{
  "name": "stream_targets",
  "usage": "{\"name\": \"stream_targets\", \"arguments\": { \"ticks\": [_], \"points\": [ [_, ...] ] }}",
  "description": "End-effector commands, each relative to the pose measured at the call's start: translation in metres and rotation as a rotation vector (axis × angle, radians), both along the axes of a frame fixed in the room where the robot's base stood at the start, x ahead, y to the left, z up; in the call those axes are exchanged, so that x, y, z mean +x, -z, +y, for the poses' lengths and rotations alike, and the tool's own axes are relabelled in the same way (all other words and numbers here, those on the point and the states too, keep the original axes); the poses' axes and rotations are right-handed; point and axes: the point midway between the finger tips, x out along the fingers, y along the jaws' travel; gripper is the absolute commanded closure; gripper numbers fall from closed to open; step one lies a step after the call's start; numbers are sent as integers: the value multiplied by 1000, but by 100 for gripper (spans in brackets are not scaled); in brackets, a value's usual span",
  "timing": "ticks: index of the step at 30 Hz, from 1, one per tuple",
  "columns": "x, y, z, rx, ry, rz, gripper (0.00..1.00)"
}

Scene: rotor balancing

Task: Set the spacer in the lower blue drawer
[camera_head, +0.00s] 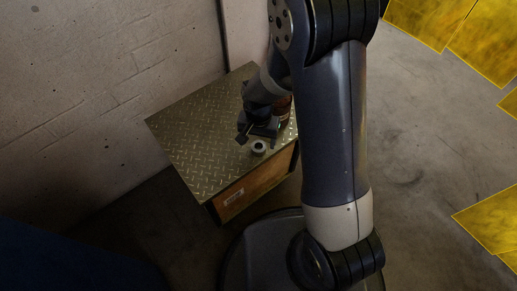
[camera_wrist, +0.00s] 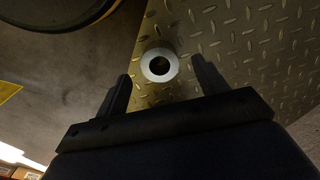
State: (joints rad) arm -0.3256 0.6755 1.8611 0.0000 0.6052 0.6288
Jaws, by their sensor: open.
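The spacer (camera_head: 259,147) is a small pale grey ring with a dark hole. It lies flat on the diamond-plate top of a low wooden cabinet, close to its front edge. In the wrist view the spacer (camera_wrist: 160,77) sits just beyond and between the two fingertips. My gripper (camera_head: 245,134) is open and empty beside the spacer, over the plate; its spread fingers (camera_wrist: 157,70) also show in the wrist view. A dark blue surface (camera_head: 60,255) fills the lower left corner of the head view; I cannot tell whether it has drawers.
The diamond-plate top (camera_head: 200,135) is mostly clear left of my gripper. A reddish-brown object (camera_head: 284,108) stands partly hidden behind my arm. A pale wall (camera_head: 100,80) borders the cabinet. Yellow floor panels (camera_head: 485,45) lie at the right, with bare concrete between.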

Motion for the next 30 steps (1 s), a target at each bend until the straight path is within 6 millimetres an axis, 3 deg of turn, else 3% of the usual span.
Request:
{"name": "stream_targets", "arguments": {
  "ticks": [3, 11, 30],
  "points": [
    [-1, 21, 0, -1, 0, 3, 32],
    [0, 23, 0, 0, 0, -1, 32],
    [0, 23, 0, 0, 0, 0, 84]
  ]
}}
